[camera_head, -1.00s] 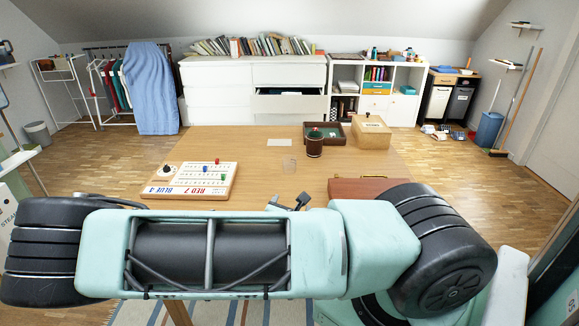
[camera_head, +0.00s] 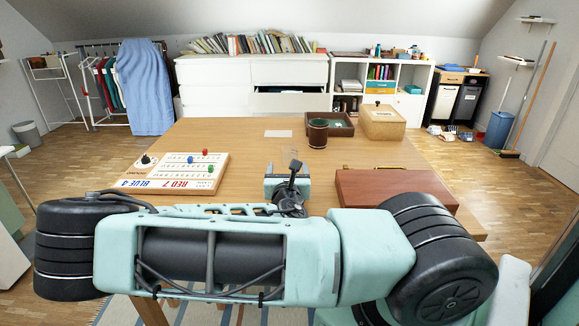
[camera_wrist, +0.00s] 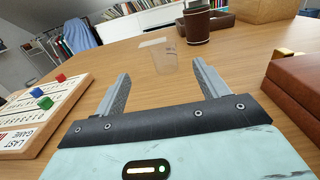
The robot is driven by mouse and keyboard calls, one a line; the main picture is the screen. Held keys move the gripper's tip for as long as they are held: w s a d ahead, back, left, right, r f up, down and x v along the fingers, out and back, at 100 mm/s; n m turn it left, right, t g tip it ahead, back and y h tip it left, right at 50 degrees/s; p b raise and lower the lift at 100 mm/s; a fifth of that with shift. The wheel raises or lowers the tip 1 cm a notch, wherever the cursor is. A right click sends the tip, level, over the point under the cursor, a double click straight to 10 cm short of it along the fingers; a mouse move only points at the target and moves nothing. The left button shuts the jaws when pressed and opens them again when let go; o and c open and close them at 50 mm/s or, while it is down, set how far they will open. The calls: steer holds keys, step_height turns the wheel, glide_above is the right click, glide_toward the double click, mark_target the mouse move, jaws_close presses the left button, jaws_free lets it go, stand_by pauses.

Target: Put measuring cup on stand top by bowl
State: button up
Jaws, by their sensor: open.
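A clear, see-through cup (camera_wrist: 164,60), likely the measuring cup, stands on the wooden table (camera_head: 235,150) in the wrist view. My gripper (camera_wrist: 160,72) is open, with its two fingers apart and pointing toward the cup. The cup is beyond the fingertips and between their lines, and nothing is held. I cannot pick out a bowl or a stand in either view.
A number game board (camera_head: 180,172) lies left and a reddish-brown case (camera_head: 395,188) right of my gripper. Behind are a brown dice cup (camera_head: 317,134), a dark tray (camera_head: 343,130) and a wooden box (camera_head: 382,122). A white dresser drawer (camera_head: 290,102) is open at the back.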

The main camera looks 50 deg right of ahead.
mark_target(289, 152)
steer(key=x, duration=0.8)
steer(key=shift+d, duration=0.1)
steer(key=shift+x, duration=2.65)
steer(key=shift+s+d+f, duration=0.1)
steer(key=shift+f, duration=0.05)
steer(key=shift+c, duration=0.3)
steer(key=c, duration=1)
steer(key=shift+c, duration=0.2)
